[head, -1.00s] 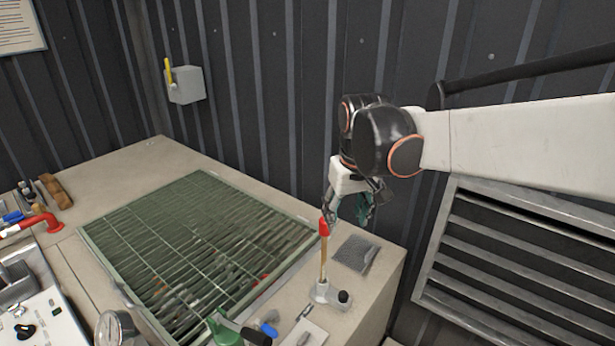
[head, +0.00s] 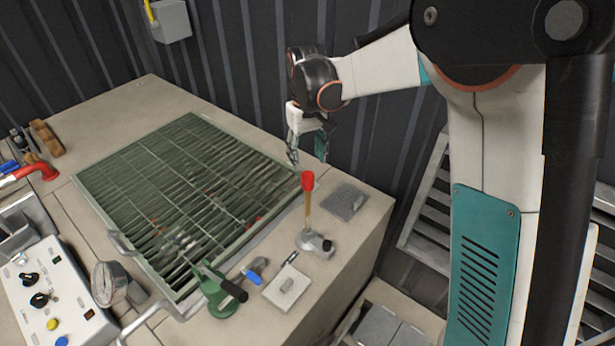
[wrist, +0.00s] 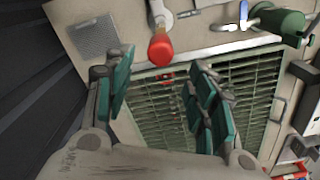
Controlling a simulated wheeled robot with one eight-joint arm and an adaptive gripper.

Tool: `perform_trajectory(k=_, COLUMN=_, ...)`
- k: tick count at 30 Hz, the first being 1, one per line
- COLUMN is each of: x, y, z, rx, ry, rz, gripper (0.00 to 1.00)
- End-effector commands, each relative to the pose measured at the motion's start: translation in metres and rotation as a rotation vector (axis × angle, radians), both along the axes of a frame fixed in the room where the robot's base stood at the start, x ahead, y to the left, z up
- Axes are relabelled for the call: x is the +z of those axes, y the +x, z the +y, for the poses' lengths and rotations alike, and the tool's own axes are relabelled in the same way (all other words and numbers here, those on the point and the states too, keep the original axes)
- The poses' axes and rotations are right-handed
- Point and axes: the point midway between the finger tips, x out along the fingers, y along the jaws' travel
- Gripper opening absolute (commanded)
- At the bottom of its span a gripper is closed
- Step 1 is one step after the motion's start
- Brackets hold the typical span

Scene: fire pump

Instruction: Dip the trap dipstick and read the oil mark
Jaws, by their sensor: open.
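The dipstick (head: 309,205) stands upright, with a red grip on a tan shaft, in a small grey metal fitting (head: 311,240) on the bench. Its lower end is hidden in the fitting, and no oil mark is visible. My gripper (head: 307,160) is open and empty, with its teal-padded fingers just above and behind the red grip in the head view. In the wrist view, the red grip (wrist: 160,47) lies just beyond the gap between the fingers of my gripper (wrist: 160,88), apart from both.
A grey mesh pad (head: 345,201) lies right of the dipstick. A green grating (head: 180,190) covers the bench to the left. A white block (head: 286,288), a blue-handled valve (head: 251,276) and a green valve (head: 218,296) stand in front. The ribbed wall is close behind.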

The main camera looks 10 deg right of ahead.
Motion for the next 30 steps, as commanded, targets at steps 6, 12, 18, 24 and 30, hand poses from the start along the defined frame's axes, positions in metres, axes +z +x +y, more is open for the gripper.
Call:
perform_trajectory(k=6, x=-0.044, y=0.000, z=0.000, rx=0.000, ry=0.000, rz=0.000, gripper=0.51)
perform_trajectory(k=12, x=-0.074, y=0.000, z=-0.001, rx=0.000, ry=0.000, rz=0.000, gripper=0.51)
perform_trajectory(k=18, x=-0.087, y=0.000, z=-0.001, rx=0.000, ry=0.000, rz=0.000, gripper=0.51)
perform_trajectory(k=24, x=-0.088, y=0.000, z=-0.001, rx=0.000, ry=0.000, rz=0.000, gripper=0.51)
perform_trajectory(k=30, x=-0.088, y=0.000, z=-0.001, rx=0.000, ry=0.000, rz=0.000, gripper=0.29)
